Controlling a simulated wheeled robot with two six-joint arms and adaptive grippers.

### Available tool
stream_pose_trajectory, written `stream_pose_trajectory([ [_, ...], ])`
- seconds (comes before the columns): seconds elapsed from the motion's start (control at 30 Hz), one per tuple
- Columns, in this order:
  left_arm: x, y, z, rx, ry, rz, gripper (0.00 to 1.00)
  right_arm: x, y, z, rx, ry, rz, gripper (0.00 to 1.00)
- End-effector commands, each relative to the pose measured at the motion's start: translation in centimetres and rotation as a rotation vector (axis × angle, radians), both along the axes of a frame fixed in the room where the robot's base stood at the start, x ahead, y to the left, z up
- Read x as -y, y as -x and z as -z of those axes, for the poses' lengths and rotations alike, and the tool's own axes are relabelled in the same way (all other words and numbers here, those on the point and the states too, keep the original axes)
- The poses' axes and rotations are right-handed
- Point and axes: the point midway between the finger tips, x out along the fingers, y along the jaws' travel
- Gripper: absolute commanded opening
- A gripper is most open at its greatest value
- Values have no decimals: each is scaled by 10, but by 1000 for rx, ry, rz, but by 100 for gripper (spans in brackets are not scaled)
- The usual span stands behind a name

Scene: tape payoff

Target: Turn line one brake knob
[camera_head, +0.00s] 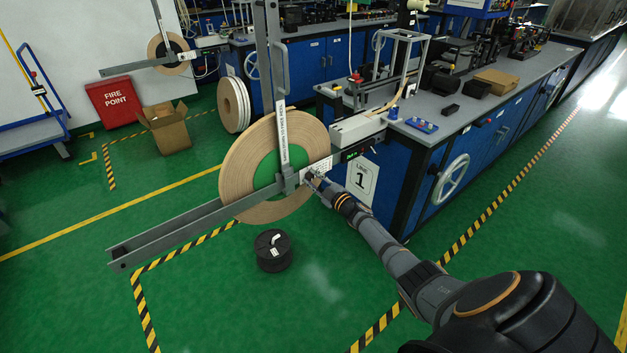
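The line one payoff holds a large tan tape reel (240,155) upright on a grey frame with a long arm (180,230). A sign marked with a 1 (362,180) hangs on the blue bench beside it. My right arm reaches in from the lower right. The fingers are too small to read as open or shut. My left gripper is not in view.
A blue bench (480,105) with a grey top and a handwheel (453,180) stands right of the reel. A black spool (272,250) sits on the green floor below. A cardboard box (167,128) and a red fire point box (112,101) stand at left. Striped tape marks the floor.

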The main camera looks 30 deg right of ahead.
Motion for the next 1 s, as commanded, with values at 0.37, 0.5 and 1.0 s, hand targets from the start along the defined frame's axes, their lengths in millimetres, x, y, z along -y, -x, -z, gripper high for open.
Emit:
stream_pose_trajectory([
  [0.37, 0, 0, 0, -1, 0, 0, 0, 0, 0, 1, -1, 1, 0, 49],
  [0.5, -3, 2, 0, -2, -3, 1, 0, 1, 3, 1, -2, 2, 1, 49],
  [1.0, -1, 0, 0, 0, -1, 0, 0, 10, 102, 2, -6, 3, -2, 49],
])
